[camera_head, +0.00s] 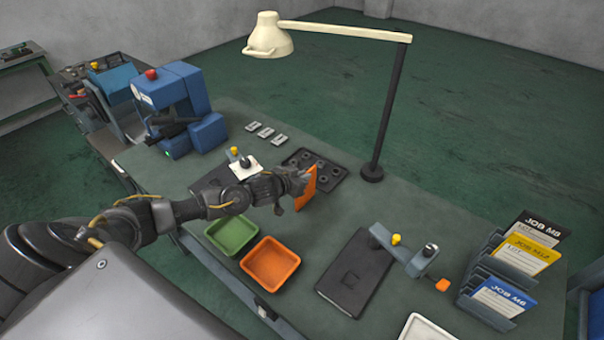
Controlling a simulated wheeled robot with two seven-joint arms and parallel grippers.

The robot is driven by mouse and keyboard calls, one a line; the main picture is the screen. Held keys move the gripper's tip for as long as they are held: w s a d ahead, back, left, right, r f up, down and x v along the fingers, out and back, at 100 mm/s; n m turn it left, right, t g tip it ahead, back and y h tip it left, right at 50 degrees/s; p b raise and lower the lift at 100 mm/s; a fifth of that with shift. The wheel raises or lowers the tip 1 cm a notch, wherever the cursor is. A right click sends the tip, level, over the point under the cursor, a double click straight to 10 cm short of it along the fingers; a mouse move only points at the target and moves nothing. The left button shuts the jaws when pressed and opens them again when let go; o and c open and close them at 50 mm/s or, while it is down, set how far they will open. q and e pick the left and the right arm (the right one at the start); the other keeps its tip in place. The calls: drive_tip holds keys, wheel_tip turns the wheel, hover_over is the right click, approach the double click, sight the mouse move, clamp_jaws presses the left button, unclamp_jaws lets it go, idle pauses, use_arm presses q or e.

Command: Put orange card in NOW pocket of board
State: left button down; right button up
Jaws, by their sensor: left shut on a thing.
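My left gripper (301,184) is shut on the orange card (308,186) and holds it tilted, close to upright, in front of a dark tray with round holes. The gripper partly hides the card, and no text on it can be read. The board looks to be the grey-blue tiered rack (475,277) at the right of the table. It holds a black-topped card (545,226), a yellow-topped card (534,248) and a blue-topped card (507,296). I cannot make out a NOW label. My right gripper is not in view.
A green tray (210,237) and an orange tray (249,277) lie below my left arm. A lamp post (388,105) stands behind the card. A dark plate (352,301) and a grey-blue clamp fixture (409,260) lie between card and rack. The table's back right is clear.

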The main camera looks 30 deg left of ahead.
use_arm(q)
drive_tip(key=shift+f, duration=0.15)
drive_tip(key=c, duration=1.5)
unclamp_jaws()
drive_tip(key=b+v, duration=0.3)
drive_tip(key=v, duration=0.9)
drive_tip(key=shift+o, duration=0.3)
